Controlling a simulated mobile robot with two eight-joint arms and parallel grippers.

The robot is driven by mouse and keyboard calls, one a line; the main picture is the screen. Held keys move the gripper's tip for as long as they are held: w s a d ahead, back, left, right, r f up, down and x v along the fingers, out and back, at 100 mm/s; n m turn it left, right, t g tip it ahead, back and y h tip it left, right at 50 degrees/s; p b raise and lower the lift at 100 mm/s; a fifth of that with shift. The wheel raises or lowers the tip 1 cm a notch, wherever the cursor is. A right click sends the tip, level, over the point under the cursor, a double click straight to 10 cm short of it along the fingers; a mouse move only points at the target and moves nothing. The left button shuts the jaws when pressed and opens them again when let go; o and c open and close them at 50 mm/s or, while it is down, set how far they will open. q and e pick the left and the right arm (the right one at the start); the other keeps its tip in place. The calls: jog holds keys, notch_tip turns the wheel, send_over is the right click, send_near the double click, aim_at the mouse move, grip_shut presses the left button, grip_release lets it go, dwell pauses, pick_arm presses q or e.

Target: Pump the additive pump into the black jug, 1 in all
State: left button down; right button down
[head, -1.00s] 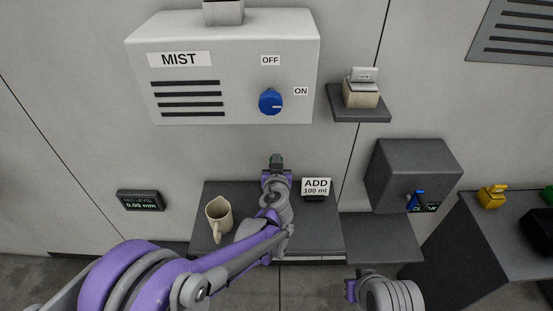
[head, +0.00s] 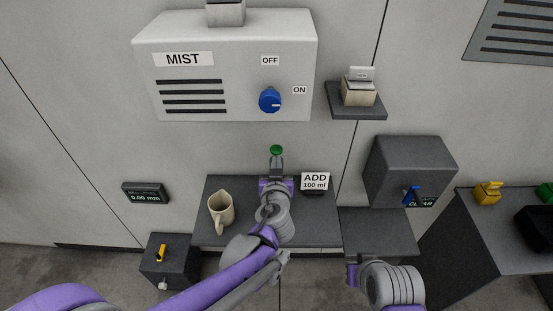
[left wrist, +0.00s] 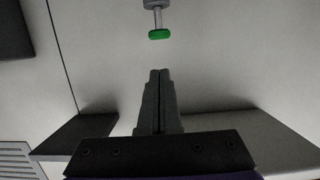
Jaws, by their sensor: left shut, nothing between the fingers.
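In the left wrist view the green knob (left wrist: 159,34) sits on a thin pale stem. My left gripper (head: 276,162) is shut and empty, its tips just short of the knob. In the left wrist view the shut fingertips (left wrist: 160,73) are apart from the knob. The pump's body is mostly hidden by my left arm. I cannot make out a black jug for certain. My right gripper (head: 352,275) is at the lower right, its jaws unclear.
A beige jug (head: 221,210) stands on the dark shelf (head: 316,226), left of my left arm. The ADD sign (head: 315,181) is close on the right. A dark block with a yellow lever (head: 161,253) is at lower left. A black container (head: 541,232) is cut off at right.

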dwell(0.4)
pick_arm(q)
jog(key=s+a+f+n+g+y, duration=0.1)
jog(key=s+a+g, duration=0.1)
jog(key=s+a, duration=0.35)
jog(key=s+a+f+g+y, duration=0.1)
jog(key=s+a+g+y, duration=0.15)
jog(key=a, duration=0.55)
jog(key=s+a+f+g+h, duration=0.1)
jog(key=s+f+g, duration=0.1)
jog(key=s, duration=0.7)
jog(key=s+a+f+m+g+h, duration=0.1)
jog(key=s+a+f+g+h, duration=0.1)
jog(key=s, duration=0.6)
jog(key=shift+s+a+f+g, duration=0.3)
jog(key=shift+s+f+g, duration=0.05)
jog(key=shift+f, duration=0.3)
